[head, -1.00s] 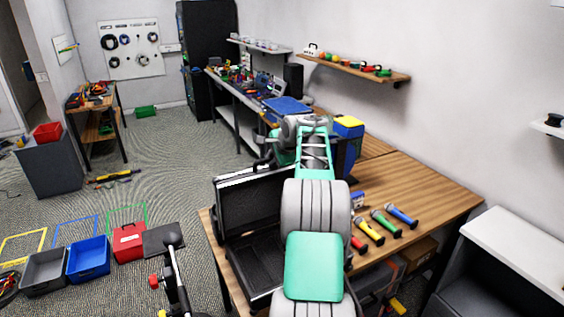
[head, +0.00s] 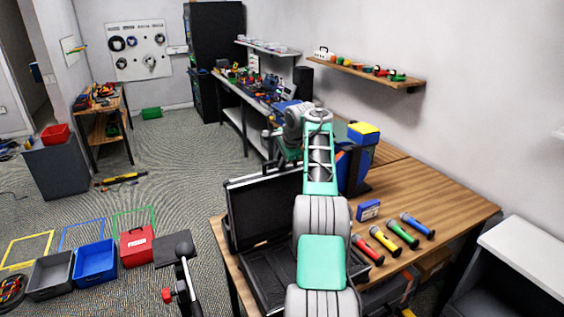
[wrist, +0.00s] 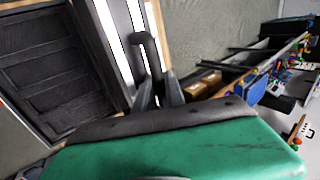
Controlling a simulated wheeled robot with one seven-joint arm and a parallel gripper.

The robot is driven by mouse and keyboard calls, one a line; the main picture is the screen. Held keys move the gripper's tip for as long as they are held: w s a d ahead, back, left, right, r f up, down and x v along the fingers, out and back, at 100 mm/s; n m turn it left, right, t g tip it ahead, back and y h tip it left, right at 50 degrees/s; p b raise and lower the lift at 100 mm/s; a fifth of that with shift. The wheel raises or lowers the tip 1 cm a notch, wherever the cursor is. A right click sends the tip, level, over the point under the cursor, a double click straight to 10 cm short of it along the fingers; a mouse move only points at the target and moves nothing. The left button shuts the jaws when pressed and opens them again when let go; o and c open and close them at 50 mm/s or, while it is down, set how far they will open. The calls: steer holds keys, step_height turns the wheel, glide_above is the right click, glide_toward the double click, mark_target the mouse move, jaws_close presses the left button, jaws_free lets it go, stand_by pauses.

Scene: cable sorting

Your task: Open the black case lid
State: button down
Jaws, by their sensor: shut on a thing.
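The black case (head: 262,272) sits on the wooden table with its lid (head: 264,212) standing up, raised from the base. The lid's dark inside faces the head camera, and part of the base is hidden behind my arm. In the wrist view, my gripper (wrist: 159,92) is shut on the dark case handle (wrist: 147,48) beside the silver lid edge (wrist: 122,40). The black panelled inside of the case (wrist: 45,75) fills the left of that view. In the head view my fingertips are too small and covered to make out.
Several coloured-handled tools (head: 384,240) and a small blue box (head: 369,209) lie right of my arm on the table (head: 445,200). A blue and yellow container (head: 362,134) stands behind. Grey, blue and red bins (head: 95,262) are on the floor at left.

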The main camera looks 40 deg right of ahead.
steer(key=shift+f, duration=0.15)
steer(key=c, duration=1.5)
jaws_free()
steer(key=shift+o, duration=0.3)
steer(key=shift+s+f, duration=0.1)
steer(key=v, duration=0.8)
steer(key=shift+r, duration=0.25)
